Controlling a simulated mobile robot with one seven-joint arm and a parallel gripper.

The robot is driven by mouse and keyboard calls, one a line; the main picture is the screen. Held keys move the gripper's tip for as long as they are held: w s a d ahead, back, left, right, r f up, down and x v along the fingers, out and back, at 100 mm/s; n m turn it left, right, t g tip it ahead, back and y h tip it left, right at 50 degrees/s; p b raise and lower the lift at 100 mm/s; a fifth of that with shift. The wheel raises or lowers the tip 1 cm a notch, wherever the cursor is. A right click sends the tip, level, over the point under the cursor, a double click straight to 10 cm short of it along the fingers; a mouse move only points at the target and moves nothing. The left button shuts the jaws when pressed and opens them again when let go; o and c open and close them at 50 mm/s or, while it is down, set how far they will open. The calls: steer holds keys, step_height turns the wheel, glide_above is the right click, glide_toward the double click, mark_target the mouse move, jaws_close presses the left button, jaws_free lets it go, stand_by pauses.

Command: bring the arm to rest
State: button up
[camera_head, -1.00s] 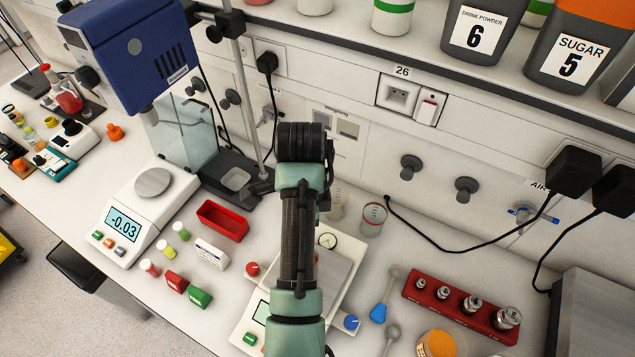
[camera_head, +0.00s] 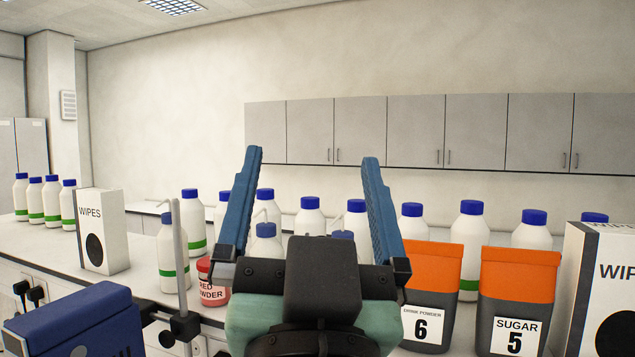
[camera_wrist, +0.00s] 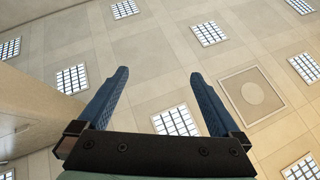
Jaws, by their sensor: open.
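My gripper (camera_head: 308,185) stands upright in the middle of the head view, its two blue fingers spread wide apart. It is open, with nothing between the fingers. It stands in front of the shelf of bottles and hides part of them. In the wrist view my gripper (camera_wrist: 160,90) points up at the ceiling (camera_wrist: 160,45), and only ceiling tiles and light panels show between and beyond its fingers.
The shelf (camera_head: 140,275) holds several white bottles (camera_head: 470,245) with blue caps, a red powder jar (camera_head: 212,285), a drink powder box (camera_head: 430,295), a sugar box (camera_head: 515,300) and wipes boxes (camera_head: 103,232). A blue device (camera_head: 75,325) is at lower left. Grey cabinets (camera_head: 415,130) hang behind.

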steer(key=s+r+n+t, duration=0.1)
steer(key=s+r+t, duration=0.1)
steer(key=s, duration=0.3)
steer(key=shift+s+d+r, duration=0.15)
steer(key=shift+d+r, duration=0.05)
steer(key=shift+r, duration=0.7)
step_height(320, 180, down, 16)
steer(key=b, duration=1.6)
steer(key=shift+d+f+h, duration=0.25)
steer(key=shift+d+h, duration=0.05)
steer(key=shift+h, duration=0.1)
